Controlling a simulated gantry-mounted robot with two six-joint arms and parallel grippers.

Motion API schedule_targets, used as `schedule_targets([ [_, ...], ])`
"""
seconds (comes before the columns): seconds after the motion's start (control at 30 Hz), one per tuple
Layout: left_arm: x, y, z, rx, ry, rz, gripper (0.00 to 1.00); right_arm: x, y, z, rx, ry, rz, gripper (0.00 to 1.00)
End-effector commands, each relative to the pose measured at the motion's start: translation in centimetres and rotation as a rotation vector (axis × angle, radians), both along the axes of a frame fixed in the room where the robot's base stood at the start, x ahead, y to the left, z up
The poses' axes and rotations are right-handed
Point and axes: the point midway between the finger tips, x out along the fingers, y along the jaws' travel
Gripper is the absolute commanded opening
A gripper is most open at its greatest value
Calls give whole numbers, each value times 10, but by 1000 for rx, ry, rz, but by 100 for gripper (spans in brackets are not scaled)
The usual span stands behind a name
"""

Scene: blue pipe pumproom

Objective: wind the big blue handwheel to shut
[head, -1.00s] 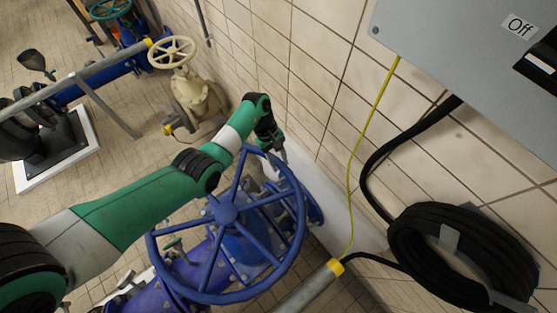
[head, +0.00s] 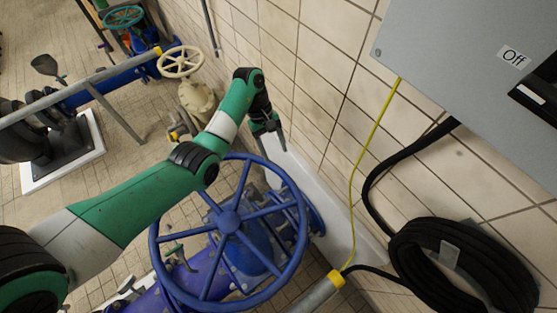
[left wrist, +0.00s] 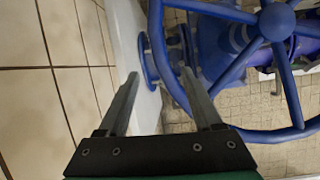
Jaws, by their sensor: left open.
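The big blue handwheel (head: 228,222) stands in the lower middle of the head view, a spoked ring on a blue valve. My left gripper (head: 268,137) hangs just above the far upper edge of its rim, near the wall, and looks apart from it. In the left wrist view the left gripper (left wrist: 160,74) is open, with nothing held between its fingers. The handwheel's hub (left wrist: 277,21) and spokes show at upper right there, and the rim passes behind the right finger. My right gripper is in neither view.
The tiled wall (head: 320,60) is close on the right of the gripper. A grey box (head: 470,50) marked "Off", a yellow cable (head: 367,150) and a coiled black hose (head: 465,265) are on the right. A cream handwheel (head: 180,62) stands behind.

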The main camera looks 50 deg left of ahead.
Motion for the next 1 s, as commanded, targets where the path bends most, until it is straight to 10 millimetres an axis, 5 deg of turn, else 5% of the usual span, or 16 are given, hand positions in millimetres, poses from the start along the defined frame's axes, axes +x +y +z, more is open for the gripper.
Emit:
schedule_targets([
  [0.37, -1, 4, 10, 0, 1, 0, 65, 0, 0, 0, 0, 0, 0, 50],
  [0.73, 2, 5, 10, 2, 22, 81, 0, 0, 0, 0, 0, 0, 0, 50],
  [0.87, 49, -6, 24, -104, -80, 355, 0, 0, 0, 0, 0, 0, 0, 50],
  [1.0, 125, -46, 117, -560, -294, 661, 0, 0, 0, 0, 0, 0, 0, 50],
])
